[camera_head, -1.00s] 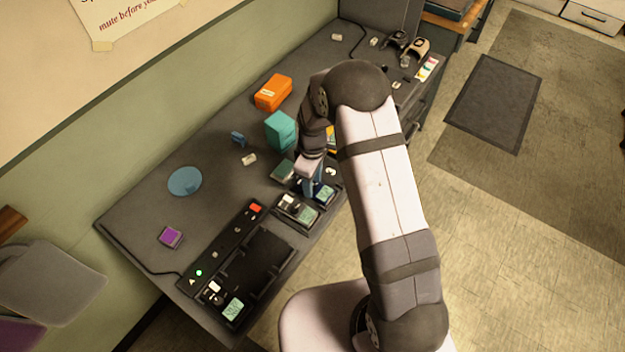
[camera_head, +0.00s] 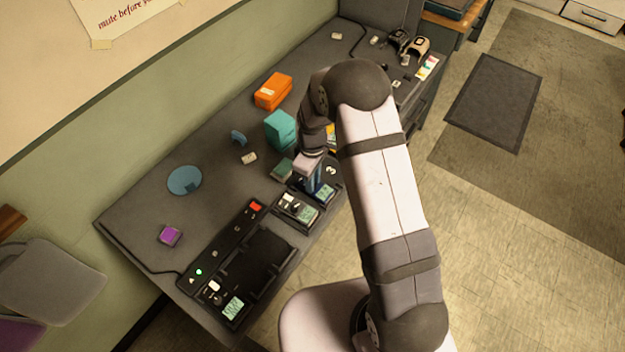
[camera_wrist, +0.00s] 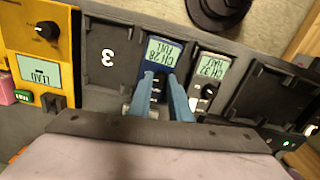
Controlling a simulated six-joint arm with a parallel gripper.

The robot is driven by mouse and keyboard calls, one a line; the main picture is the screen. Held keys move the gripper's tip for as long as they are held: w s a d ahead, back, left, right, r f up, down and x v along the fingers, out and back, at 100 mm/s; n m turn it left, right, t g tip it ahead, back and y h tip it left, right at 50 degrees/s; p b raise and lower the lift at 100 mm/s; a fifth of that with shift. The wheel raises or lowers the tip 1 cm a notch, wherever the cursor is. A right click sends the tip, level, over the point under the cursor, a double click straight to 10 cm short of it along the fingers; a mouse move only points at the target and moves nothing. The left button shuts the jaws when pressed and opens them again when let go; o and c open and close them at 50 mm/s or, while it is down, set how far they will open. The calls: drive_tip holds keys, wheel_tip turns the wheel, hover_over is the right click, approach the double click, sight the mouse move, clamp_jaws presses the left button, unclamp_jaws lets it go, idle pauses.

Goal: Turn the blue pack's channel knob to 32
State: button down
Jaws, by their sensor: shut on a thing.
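The blue pack (camera_wrist: 140,51) sits in a slot of the dark charger row, beside the bay marked 3. Its display, upside down in the wrist view, reads CH 28 and FULL. My gripper (camera_wrist: 159,98) reaches down over it, its two blue fingers shut on the black channel knob (camera_wrist: 158,86). The fingers hide part of the knob, so its pointer is unclear. In the head view my gripper (camera_head: 314,182) stands over the same pack, whose lit display (camera_head: 325,192) shows beside the fingers.
Bay 3 (camera_wrist: 106,60) is empty. A teal block (camera_head: 281,128) and an orange box (camera_head: 273,92) stand behind on the desk.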

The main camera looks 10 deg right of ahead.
drive_tip(key=shift+m, duration=0.3)
drive_tip(key=shift+m+b, duration=0.55)
drive_tip(key=shift+m, duration=0.35)
drive_tip(key=shift+m+b, duration=0.5)
drive_tip(key=shift+m, duration=1.6)
drive_tip(key=c, duration=1.6)
unclamp_jaws()
drive_tip(key=shift+r, duration=0.1)
drive_tip(key=shift+r+b, duration=1.15)
drive_tip(key=shift+r, duration=2.45)
